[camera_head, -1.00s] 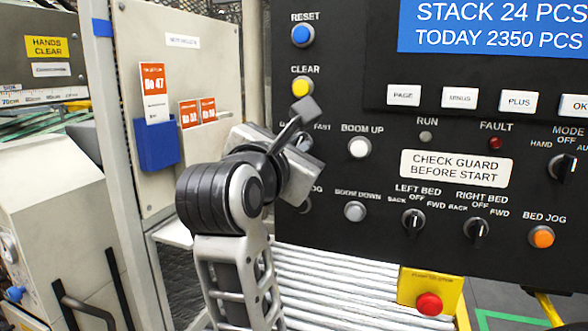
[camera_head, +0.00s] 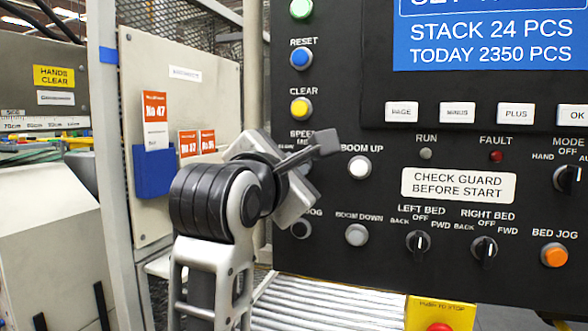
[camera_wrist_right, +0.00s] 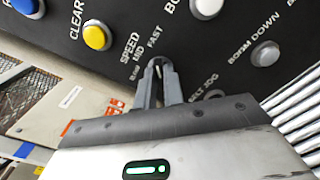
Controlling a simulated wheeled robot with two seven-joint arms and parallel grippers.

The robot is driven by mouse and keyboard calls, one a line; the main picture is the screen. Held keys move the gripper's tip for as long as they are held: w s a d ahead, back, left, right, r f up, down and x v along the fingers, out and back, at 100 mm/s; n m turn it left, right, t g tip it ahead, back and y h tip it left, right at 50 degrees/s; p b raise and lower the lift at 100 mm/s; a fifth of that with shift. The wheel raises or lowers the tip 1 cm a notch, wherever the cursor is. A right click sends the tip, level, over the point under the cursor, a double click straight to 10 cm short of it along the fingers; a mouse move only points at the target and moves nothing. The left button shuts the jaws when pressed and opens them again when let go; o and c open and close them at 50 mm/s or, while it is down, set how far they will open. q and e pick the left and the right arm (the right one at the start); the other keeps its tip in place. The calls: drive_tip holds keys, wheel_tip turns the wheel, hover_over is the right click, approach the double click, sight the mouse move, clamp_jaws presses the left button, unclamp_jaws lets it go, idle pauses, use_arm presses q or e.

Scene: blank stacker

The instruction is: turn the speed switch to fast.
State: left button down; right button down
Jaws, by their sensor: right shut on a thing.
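The speed switch (camera_wrist_right: 157,69) is a small knob on the black control panel, under the SPEED label with SLOW, MID and FAST marks. In the right wrist view my right gripper (camera_wrist_right: 158,76) has its two fingers closed around the knob. Only a little of the knob shows between the fingertips, so I cannot tell its exact setting. In the head view my right gripper (camera_head: 298,168) is against the panel and its body hides the switch and most of its marks. My left gripper is not in view.
The yellow CLEAR button (camera_head: 301,107) is just above the gripper, and the white BOOM UP button (camera_head: 359,167) is close on its right. The grey BOOM DOWN button (camera_head: 357,235) and a dark jog button (camera_head: 301,228) are below. A blue holder (camera_head: 155,170) hangs at left.

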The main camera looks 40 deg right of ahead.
drive_tip(key=c, duration=1.5)
unclamp_jaws()
wheel_tip(320, 180, up, 3)
drive_tip(key=shift+r+p, duration=0.15)
drive_tip(key=shift+p, duration=0.15)
drive_tip(key=s+a+r, duration=0.9)
drive_tip(key=s, duration=0.1)
drive_tip(key=shift+s+r, duration=0.4)
